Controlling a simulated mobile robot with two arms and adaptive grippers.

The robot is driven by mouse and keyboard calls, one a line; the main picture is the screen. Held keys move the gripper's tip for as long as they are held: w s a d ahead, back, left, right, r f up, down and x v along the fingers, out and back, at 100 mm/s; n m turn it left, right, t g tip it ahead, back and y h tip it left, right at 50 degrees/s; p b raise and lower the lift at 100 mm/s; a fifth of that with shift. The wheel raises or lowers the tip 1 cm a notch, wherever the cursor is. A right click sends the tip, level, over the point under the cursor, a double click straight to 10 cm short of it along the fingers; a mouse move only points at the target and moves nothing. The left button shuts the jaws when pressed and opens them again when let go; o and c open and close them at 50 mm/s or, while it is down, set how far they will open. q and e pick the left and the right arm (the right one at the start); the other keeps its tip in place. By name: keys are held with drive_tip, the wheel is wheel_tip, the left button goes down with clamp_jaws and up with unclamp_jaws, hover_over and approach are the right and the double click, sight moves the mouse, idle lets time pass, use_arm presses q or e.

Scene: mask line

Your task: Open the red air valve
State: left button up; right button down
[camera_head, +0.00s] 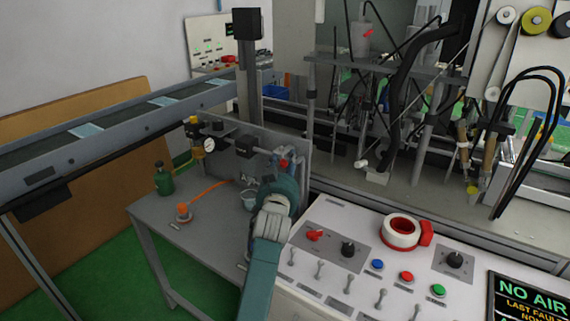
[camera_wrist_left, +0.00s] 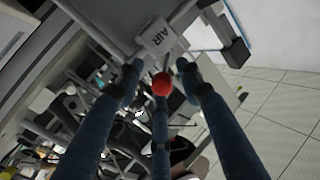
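The red air valve shows as a small red part (camera_head: 284,163) at the right end of the grey panel on the side table, in the head view. In the left wrist view the gripper's fingers (camera_wrist_left: 158,72) are spread, with gaps between the knob and the two side fingers. My right gripper is not in view.
A round gauge (camera_head: 209,144) and fittings are on the panel (camera_head: 285,142).

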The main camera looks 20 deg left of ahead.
use_arm(q)
wheel_tip(320, 180, up, 10)
idle(0.5)
